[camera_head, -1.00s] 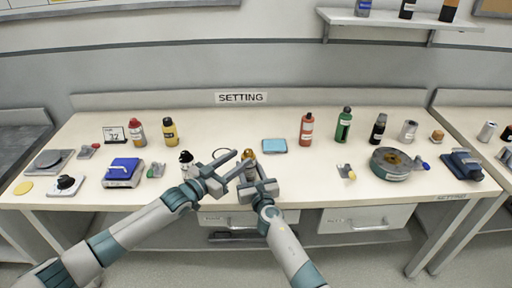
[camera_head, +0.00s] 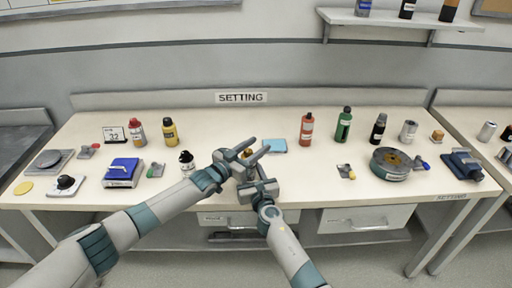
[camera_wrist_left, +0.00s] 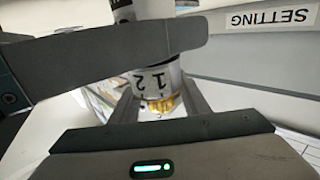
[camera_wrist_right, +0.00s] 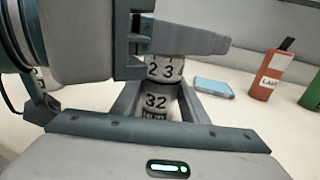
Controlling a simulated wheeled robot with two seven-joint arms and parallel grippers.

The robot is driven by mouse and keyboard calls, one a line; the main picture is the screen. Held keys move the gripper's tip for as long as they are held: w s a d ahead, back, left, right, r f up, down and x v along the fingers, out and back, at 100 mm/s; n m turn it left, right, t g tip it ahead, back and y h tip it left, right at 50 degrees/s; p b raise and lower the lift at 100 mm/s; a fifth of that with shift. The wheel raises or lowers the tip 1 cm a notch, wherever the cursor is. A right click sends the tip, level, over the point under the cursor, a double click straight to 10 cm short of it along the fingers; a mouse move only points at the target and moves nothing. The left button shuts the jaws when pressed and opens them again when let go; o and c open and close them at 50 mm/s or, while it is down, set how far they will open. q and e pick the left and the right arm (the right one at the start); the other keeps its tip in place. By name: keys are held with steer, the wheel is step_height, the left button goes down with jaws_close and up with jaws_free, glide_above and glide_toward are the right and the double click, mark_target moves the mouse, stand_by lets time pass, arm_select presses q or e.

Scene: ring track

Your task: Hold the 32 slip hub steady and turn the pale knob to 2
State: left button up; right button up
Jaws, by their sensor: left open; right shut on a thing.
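The 32 slip hub (camera_wrist_right: 155,104) stands upright in the right wrist view, its label partly cut off by my right gripper. My right gripper (camera_wrist_right: 157,95) is shut on it. Above it sits the pale knob (camera_wrist_right: 165,69), a white ring with dark digits 2, 3 and part of another. In the left wrist view the ring (camera_wrist_left: 157,80) shows 1 and 2, with a gold part beside it. My left gripper (camera_head: 258,149) is open, its fingers on either side of the knob. Contact cannot be told. In the head view the grippers mostly hide the hub.
A blue pad (camera_head: 274,146) lies just behind the grippers. A small black-and-white bottle (camera_head: 187,163) stands left of them near the left forearm. Red (camera_head: 307,129) and green (camera_head: 344,125) bottles stand at the back right.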

arm_select(q)
jaws_close()
steer(key=shift+d, duration=0.2)
steer(key=shift+d+r+n+t+y, duration=0.2)
steer(key=shift+n+t+y, duration=0.3)
steer(key=shift+w+a+n+t+y, duration=0.1)
steer(key=shift+a+n+t+y, duration=0.2)
steer(key=shift+a+y, duration=0.2)
